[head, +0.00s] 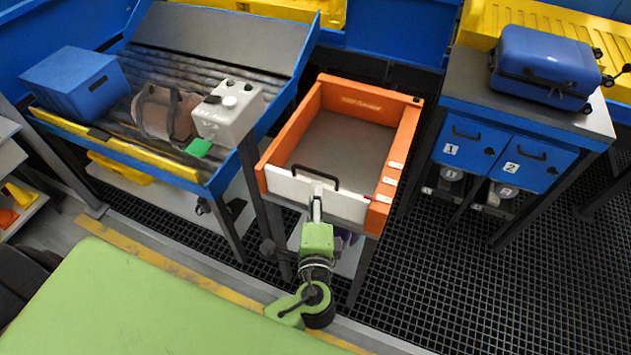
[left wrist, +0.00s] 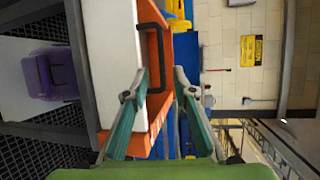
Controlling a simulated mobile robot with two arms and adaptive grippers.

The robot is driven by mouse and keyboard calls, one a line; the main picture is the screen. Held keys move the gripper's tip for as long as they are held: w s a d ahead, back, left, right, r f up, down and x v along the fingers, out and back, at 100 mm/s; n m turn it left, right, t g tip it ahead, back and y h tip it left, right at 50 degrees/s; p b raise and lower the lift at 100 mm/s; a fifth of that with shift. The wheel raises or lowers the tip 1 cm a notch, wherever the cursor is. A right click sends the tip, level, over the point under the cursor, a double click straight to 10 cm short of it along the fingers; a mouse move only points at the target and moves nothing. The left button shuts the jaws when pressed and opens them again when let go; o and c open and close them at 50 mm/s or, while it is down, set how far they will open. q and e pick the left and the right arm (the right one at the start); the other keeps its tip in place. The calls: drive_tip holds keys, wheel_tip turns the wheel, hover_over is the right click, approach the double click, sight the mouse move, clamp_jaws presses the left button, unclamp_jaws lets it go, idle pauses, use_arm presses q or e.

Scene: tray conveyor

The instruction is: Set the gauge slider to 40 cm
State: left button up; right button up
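The gauge is an orange open-topped box (head: 404,140) with a white front panel (head: 345,206); I take this panel as the slider. Small white labels run along the box's right wall; their figures are too small to read. A black handle (head: 317,176) is on the panel and also shows in the left wrist view (left wrist: 161,50). My left gripper (head: 317,192) is at the panel's front by the handle. In the left wrist view its fingers (left wrist: 162,74) are apart, with the handle's bar between their tips; contact cannot be told. My right gripper is not in view.
A roller conveyor at left holds a blue box (head: 75,82), a brown bag (head: 165,112) and a white canister (head: 228,112). A blue suitcase (head: 545,66) lies on a cabinet at right. A purple container (left wrist: 50,73) shows below the gauge. Dark grating floor at right is clear.

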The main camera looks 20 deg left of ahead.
use_arm(q)
drive_tip(key=v, duration=0.3)
drive_tip(key=shift+s+d, duration=0.1)
drive_tip(key=shift+s, duration=0.25)
drive_tip(key=s+a+f+g+h, duration=0.1)
drive_tip(key=s+f+g, duration=0.15)
drive_tip(key=f, duration=0.75)
drive_tip(key=s+a+f+n+g+h, duration=0.1)
drive_tip(key=s+f+g, duration=0.15)
drive_tip(key=f, duration=0.75)
drive_tip(key=s+a+f+g+h, duration=0.1)
drive_tip(key=s+f+g, duration=0.15)
drive_tip(key=f, duration=0.65)
drive_tip(key=s+a+f+n+g+h, duration=0.1)
drive_tip(key=s+f+n, duration=0.4)
drive_tip(key=s+f, duration=0.5)
drive_tip(key=s+a+f+n+g+h+b, duration=0.1)
drive_tip(key=s+a+f+n+g, duration=0.2)
drive_tip(key=s+f, duration=0.8)
drive_tip(key=s+n+g, duration=0.2)
drive_tip(key=s+n, duration=0.1)
drive_tip(key=s, duration=0.5)
drive_tip(key=shift+a+f+h, duration=0.35)
drive_tip(key=shift+a+h, duration=0.05)
drive_tip(key=shift+g, duration=0.25)
